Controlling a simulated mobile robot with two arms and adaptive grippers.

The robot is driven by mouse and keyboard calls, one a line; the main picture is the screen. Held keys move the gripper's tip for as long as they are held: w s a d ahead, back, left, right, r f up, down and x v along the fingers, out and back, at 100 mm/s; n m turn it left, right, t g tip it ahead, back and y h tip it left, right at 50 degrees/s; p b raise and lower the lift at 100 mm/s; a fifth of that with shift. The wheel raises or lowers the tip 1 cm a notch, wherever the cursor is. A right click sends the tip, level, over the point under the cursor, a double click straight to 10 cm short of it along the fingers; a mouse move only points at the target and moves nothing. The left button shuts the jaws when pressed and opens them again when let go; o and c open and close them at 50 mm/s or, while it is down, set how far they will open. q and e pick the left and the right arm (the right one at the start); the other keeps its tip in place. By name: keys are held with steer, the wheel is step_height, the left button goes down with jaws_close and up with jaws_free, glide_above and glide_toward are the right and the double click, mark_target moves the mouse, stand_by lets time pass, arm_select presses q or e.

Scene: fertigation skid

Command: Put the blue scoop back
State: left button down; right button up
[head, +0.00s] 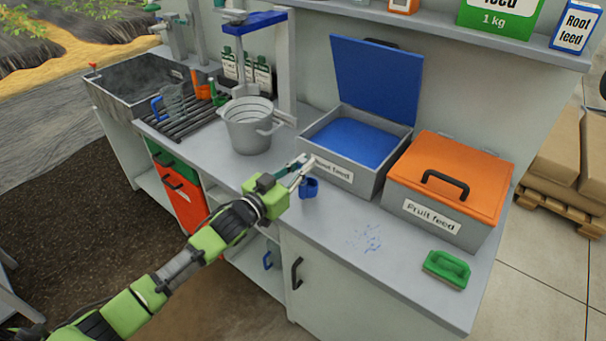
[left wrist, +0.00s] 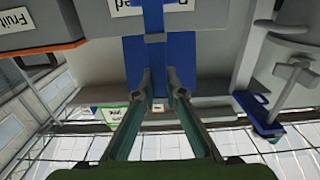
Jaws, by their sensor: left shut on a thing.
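The blue scoop (head: 309,188) is at my left gripper (head: 301,172), which is shut on it over the counter. It is just in front of the grey Root feed box (head: 366,187), whose label is partly covered by the gripper. The box's blue lid (head: 376,80) stands open, and blue feed (head: 355,138) fills the inside. In the left wrist view the left fingers (left wrist: 162,78) point at blue surfaces; scoop and lid are hard to tell apart there. I cannot tell whether the scoop touches the counter. My right gripper is not in view.
The Fruit feed box (head: 431,215) has its orange lid closed. Blue specks (head: 368,239) lie on the counter near a green brush (head: 447,268). A grey bucket (head: 248,129) stands left of the open box. A sink (head: 130,85) and drying rack are farther left.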

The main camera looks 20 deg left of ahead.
arm_select(q)
steer(key=shift+w+f+p, duration=0.15)
steer(key=shift+f+p, duration=0.15)
steer(key=shift+f, duration=1.4)
steer(key=shift+f, duration=0.1)
steer(key=c, duration=2.1)
jaws_free()
steer(key=shift+b+v, duration=0.6)
steer(key=shift+v, duration=5.45)
